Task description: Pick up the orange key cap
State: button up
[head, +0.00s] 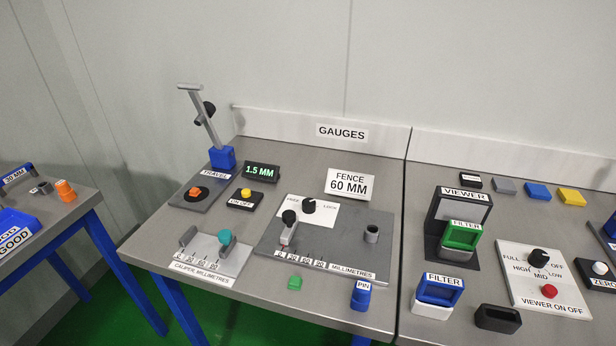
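In the head view, a small orange block (195,192), which looks like the orange key cap, sits on a black disc on the grey base of the travel gauge (212,180), at the left of the gauges table. The gauge's blue block and tilted grey lever stand just behind it. Another orange piece, a stepped round one (65,190), stands on the separate table at the far left. My gripper is not in view.
The 1.5 MM display (261,172) and an on/off box with a yellow button (245,195) are right of the gauge. The caliper (212,255) lies in front.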

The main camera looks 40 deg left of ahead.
aim_at(194, 191)
jog(key=z, duration=1.6)
jog(key=k, duration=2.35)
jog(key=u, duration=1.55)
jog(key=i, duration=1)
jog(key=u, duration=0.05)
